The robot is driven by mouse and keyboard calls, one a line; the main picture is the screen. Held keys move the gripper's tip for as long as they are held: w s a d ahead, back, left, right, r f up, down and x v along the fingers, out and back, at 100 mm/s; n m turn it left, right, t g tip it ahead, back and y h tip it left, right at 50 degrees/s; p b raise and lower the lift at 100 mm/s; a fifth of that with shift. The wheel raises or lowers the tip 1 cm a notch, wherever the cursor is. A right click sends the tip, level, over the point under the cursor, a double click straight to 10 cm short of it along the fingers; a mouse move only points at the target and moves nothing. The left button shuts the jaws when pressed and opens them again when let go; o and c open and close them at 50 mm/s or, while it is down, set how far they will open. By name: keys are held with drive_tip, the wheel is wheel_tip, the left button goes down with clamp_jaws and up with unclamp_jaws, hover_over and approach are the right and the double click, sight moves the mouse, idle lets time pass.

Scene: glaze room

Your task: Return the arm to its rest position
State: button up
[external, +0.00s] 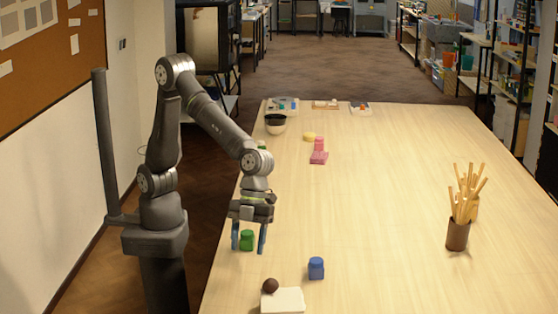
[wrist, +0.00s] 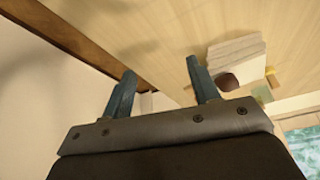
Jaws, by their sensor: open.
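My gripper (external: 249,248) is open above the near left part of the table (external: 380,200), its two blue fingers pointing down. In the external view a green jar (external: 247,240) appears between the fingers; the depth between them is hard to judge. In the wrist view my gripper (wrist: 158,84) has its fingers apart with nothing held between them. The arm is bent, reaching out over the table's left edge.
A blue jar (external: 316,268) and a white block (external: 283,300) with a brown ball (external: 270,286) stand near. Pink blocks (external: 319,152), a yellow piece (external: 309,136) and a dark-topped bowl (external: 275,124) are farther back. A brown stick holder (external: 457,234) stands right. The table's middle is clear.

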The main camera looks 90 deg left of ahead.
drive_tip(key=shift+w+a+f, duration=0.25)
drive_tip(key=shift+w+f, duration=0.25)
drive_tip(key=shift+w, duration=0.35)
